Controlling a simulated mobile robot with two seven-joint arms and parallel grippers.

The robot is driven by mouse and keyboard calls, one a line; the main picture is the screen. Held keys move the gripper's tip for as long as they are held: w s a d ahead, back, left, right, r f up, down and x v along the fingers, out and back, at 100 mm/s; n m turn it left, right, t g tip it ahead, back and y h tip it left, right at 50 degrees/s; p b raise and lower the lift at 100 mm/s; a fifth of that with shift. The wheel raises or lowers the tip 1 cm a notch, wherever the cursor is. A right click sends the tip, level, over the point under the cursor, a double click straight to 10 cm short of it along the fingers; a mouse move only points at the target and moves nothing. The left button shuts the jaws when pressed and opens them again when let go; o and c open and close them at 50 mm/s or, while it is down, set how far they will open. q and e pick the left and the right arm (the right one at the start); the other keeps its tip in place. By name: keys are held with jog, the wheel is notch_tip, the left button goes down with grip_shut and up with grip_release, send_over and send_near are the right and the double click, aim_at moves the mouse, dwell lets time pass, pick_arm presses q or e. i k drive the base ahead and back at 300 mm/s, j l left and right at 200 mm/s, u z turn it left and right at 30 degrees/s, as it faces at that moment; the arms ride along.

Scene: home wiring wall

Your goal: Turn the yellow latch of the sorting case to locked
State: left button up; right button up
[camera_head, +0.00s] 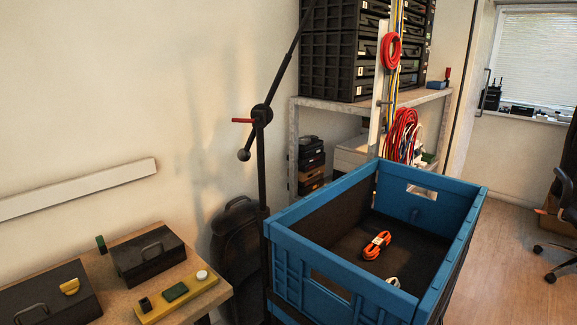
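A dark case with a handle (42,298) lies at the lower left of the wooden table, cut off by the picture's edges. A yellow half-round piece (70,286), which looks like the latch, sits on its top near the right side. I cannot tell from its shape whether it is locked. A second dark case with a handle (148,258) stands behind and to the right, with a small green piece (101,244) beside its left rear corner. Neither of my grippers is in view.
A yellow bar with black, green and white parts (150,314) lies at the front of the table (118,299). A black stand (262,170) and a blue crate (340,268) holding an orange cable (376,246) are to the right.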

aim_at(70, 287)
jog(key=j+u, duration=0.15)
jog(key=u, duration=1.5)
